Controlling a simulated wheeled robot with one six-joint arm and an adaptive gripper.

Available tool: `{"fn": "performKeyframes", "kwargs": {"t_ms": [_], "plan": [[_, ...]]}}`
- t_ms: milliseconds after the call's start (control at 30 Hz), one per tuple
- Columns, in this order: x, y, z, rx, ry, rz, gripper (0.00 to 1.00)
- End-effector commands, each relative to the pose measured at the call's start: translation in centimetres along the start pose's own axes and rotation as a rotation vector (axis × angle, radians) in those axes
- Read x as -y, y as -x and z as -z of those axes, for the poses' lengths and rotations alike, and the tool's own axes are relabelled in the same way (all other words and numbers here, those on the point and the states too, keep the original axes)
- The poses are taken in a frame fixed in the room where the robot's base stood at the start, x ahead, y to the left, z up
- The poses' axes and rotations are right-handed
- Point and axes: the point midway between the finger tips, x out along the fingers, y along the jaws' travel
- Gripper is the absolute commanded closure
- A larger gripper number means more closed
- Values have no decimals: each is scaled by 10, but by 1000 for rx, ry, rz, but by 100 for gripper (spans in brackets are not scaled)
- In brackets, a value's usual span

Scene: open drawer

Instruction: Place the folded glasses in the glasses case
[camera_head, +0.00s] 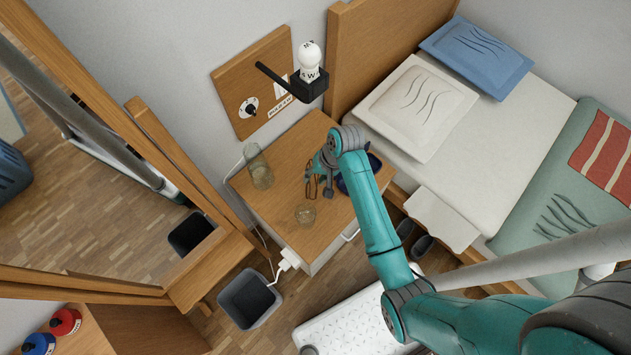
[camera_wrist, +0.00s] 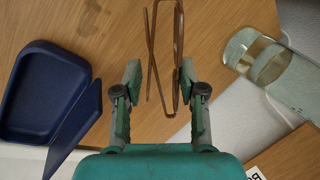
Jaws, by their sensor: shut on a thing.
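The folded glasses (camera_wrist: 179,60), thin and brown-framed, are between the fingertips of my gripper (camera_wrist: 160,78) in the wrist view. The fingers are shut on them, though a gap shows beside the thin frame. In the head view the glasses (camera_head: 310,187) show beside my gripper (camera_head: 321,178), over the wooden nightstand top (camera_head: 285,168). The dark blue glasses case (camera_wrist: 45,95) lies open at the left of the wrist view, its lid toward the gripper. In the head view the case (camera_head: 374,162) is mostly hidden behind my arm. The glasses are apart from the case.
A glass jar or carafe (camera_head: 259,168) stands at the nightstand's left back, and a small glass (camera_head: 305,213) near its front. A lamp (camera_head: 309,58) is on the wall above. The bed (camera_head: 490,130) is to the right, a bin (camera_head: 248,299) on the floor.

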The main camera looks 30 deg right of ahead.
Motion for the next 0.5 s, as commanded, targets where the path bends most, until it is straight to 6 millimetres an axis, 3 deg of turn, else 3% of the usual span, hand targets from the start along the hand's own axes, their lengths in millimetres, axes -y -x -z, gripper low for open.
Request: {"fn": "performKeyframes", "kwargs": {"t_ms": [333,500], "plan": [[-12,-34,-1,3,-1,-1,82],[-13,-37,0,0,0,0,82]]}}
